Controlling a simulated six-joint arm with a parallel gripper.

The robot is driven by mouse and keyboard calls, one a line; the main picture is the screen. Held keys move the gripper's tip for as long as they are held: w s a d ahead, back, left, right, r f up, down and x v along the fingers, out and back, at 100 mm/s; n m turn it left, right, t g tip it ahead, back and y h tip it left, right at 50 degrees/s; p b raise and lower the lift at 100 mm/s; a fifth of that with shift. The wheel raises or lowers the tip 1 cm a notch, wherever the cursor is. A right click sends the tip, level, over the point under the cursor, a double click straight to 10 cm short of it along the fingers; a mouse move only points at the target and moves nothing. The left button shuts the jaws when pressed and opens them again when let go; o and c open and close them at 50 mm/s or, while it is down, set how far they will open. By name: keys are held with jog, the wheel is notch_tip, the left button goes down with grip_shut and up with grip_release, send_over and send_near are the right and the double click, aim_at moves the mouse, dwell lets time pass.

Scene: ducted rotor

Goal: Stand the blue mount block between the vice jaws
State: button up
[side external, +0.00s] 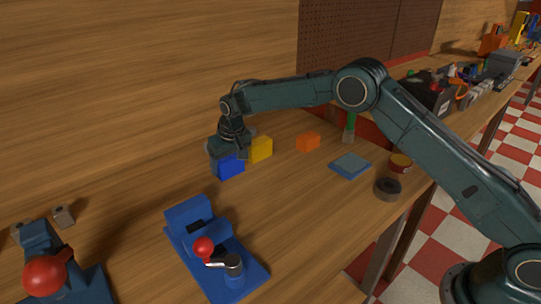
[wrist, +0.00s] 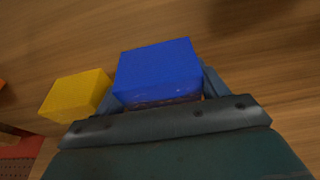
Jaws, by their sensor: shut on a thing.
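The blue mount block (side external: 230,167) is at my gripper (side external: 226,156), at the back of the bench. In the wrist view the blue mount block (wrist: 158,70) sits between the two fingers, and my gripper (wrist: 160,92) is shut on it. Whether the block touches the bench is hard to tell. The blue vice (side external: 228,275) stands at the front middle of the bench, with a red ball on its handle. A dark gap shows near its raised back jaw (side external: 188,212), and I see no block there. My gripper is behind the vice, apart from it.
A yellow block (side external: 261,149) is close to the right of the blue block; the yellow block also shows in the wrist view (wrist: 76,95). Further right are an orange block (side external: 308,142), a blue-grey plate (side external: 351,165) and a dark ring (side external: 387,188). Another red-balled device (side external: 45,275) stands front left.

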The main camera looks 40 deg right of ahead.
notch_tip(320, 180, up, 19)
jog(key=shift+r, duration=0.2)
dwell(0.4)
jog(key=shift+a, duration=0.1)
dwell(0.6)
notch_tip(320, 180, up, 4)
send_over(196, 226)
jog(key=s, duration=0.1)
notch_tip(196, 226, down, 20)
jog(key=shift+f, duration=0.1)
dwell(1.1)
jog(key=shift+f, duration=0.1)
jog(key=o, duration=1.1)
